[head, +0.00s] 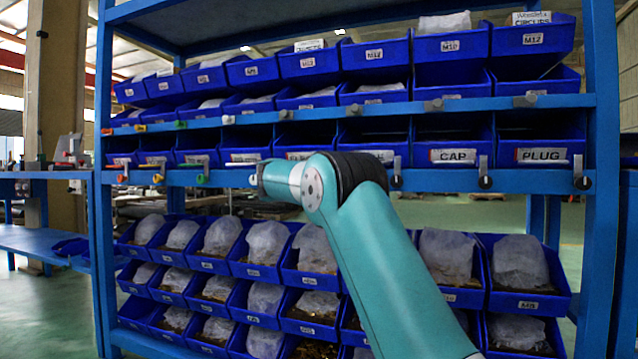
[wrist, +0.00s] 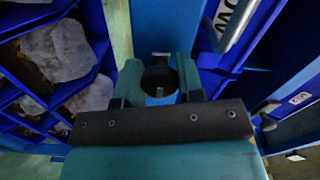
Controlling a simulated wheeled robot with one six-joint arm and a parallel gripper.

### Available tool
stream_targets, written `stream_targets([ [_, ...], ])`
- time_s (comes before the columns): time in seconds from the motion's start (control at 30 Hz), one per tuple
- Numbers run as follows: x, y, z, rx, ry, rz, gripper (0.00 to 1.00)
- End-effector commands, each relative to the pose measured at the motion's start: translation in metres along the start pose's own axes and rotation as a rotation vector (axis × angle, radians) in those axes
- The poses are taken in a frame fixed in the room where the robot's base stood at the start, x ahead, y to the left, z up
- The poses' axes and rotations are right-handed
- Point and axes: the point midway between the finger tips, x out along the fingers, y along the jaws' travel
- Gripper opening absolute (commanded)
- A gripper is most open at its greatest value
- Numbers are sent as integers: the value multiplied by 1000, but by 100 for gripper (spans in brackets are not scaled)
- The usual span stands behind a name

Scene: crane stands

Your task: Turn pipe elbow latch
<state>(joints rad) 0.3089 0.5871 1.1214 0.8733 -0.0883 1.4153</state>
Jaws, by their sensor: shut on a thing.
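The latch in my jaws shows in the wrist view as a dark round knob (wrist: 160,77) with a small light metal piece above it, on a blue shelf beam (wrist: 168,25). My gripper (wrist: 159,80) has a teal finger on each side of the knob and is shut on it. In the head view my teal arm covers the gripper, the held latch and part of the row of labelled bins. I cannot read the label of the bin belonging to the held latch.
Other latches hang along the same beam, such as those near the CAP bin (head: 452,155) and the PLUG bin (head: 541,155). Blue bins with bagged parts (head: 268,240) fill the lower shelves. A blue upright (head: 603,180) stands at the right.

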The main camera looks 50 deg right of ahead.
Motion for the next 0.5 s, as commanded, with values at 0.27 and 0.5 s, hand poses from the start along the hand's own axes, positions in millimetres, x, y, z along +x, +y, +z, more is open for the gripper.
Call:
stream_targets([
  [0.27, 0, 1, 0, -2, 2, 2, 60],
  [0.5, -6, -1, 1, -1, -1, 0, 60],
])
